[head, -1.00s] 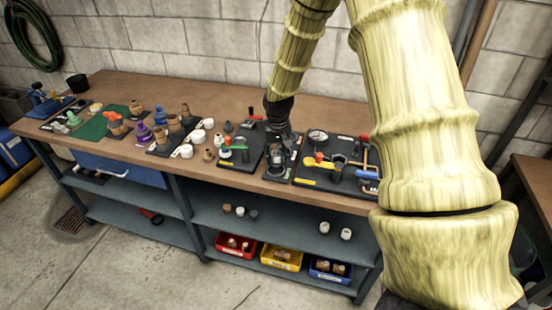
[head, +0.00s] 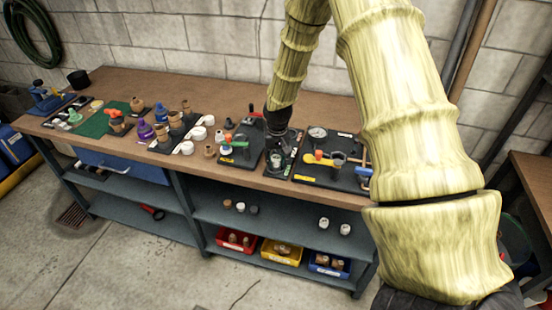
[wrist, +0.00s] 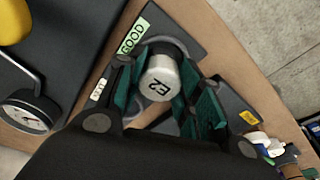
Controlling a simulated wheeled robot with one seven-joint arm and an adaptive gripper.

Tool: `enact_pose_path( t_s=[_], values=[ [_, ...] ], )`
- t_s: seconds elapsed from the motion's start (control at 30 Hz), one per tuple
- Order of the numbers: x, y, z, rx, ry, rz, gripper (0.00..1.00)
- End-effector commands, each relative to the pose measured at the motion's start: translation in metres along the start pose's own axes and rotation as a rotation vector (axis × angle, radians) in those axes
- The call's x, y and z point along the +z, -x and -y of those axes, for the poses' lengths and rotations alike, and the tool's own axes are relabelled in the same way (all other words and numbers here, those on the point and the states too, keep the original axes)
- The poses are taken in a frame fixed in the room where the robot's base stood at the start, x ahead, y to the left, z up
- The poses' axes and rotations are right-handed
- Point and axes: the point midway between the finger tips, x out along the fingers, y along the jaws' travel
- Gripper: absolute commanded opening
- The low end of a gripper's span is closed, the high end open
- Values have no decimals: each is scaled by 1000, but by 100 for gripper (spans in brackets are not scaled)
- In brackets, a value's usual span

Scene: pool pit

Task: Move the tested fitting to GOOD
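A pale grey cylindrical fitting (wrist: 161,77) marked E2 is between my gripper's green-padded fingers in the wrist view. Both pads appear to touch its sides. My gripper (wrist: 162,88) is over a dark plate (wrist: 185,22) with a green GOOD label (wrist: 133,36). The fitting's lower end is hidden, so I cannot tell whether it rests on the plate. In the head view my gripper (head: 277,146) is low over the bench, between two dark test boards.
Another board (head: 240,160) with a red handle stands to the left. Several loose fittings lie farther left on the wooden bench (head: 190,88). Bins (head: 282,252) sit on the lower shelf.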

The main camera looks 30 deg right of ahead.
Motion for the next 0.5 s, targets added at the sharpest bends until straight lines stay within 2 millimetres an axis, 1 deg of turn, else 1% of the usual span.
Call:
enact_pose_path(
  t_s=[0.03, 0.1, 0.13, 0.4, 0.5],
  values=[
    [0, 0, 0, 0, 0, 0, 43],
    [0, 0, 0, 0, 0, 0, 55],
    [0, 0, 0, 0, 0, 0, 57],
    [0, 0, 0, 0, 0, 0, 57],
    [-1, 4, 0, 0, 0, -1, 57]
  ],
)
